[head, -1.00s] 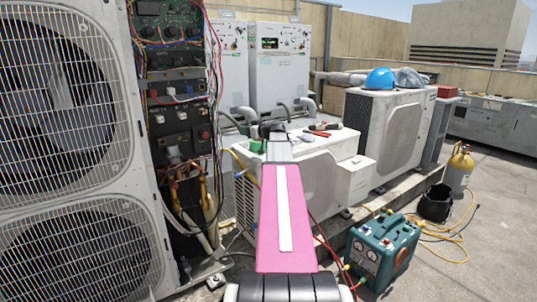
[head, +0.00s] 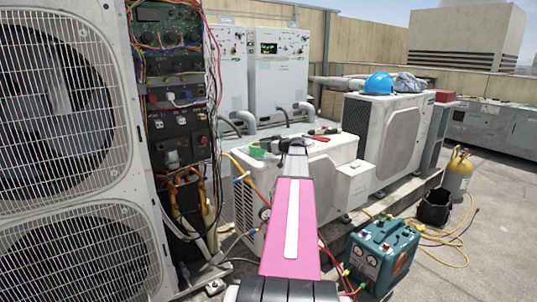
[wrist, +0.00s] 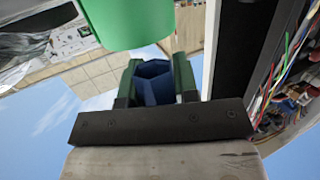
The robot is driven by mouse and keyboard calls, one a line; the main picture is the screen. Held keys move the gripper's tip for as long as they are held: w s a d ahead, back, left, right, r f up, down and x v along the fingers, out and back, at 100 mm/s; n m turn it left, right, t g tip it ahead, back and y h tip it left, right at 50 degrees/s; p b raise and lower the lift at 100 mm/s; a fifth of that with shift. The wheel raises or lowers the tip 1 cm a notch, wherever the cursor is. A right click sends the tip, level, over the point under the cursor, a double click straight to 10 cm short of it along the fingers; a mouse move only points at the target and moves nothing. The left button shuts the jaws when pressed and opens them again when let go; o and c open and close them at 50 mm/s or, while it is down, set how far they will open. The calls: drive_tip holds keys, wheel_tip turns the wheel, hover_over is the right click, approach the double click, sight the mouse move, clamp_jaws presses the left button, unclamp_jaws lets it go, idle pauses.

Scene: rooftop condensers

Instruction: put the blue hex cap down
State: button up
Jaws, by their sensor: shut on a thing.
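The blue hex cap (wrist: 154,84) shows in the wrist view between the two green fingers of my gripper (wrist: 157,76), which are shut on it. In the head view my gripper is at the far end of my pink arm, over the top of the low white condenser (head: 325,151); my own arm hides the cap there. A green cylinder (wrist: 128,20) is close to the fingers in the wrist view. A green item (head: 258,150) stands on the condenser left of my gripper in the head view. I cannot tell whether the cap touches anything below.
Red-handled tools (head: 325,131) lie on the condenser top to the right of my gripper. An open electrical panel with loose wires (head: 180,110) stands close on the left. A blue helmet (head: 379,83) sits on another condenser. A teal machine (head: 382,253) stands on the ground at right.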

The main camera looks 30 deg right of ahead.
sight(262, 152)
drive_tip(key=shift+s+d+f, duration=0.1)
drive_tip(key=shift+d+f, duration=0.35)
drive_tip(key=shift+d, duration=0.25)
drive_tip(key=shift+f, duration=1.8)
drive_tip(key=shift+f, duration=0.15)
drive_tip(key=o, duration=1)
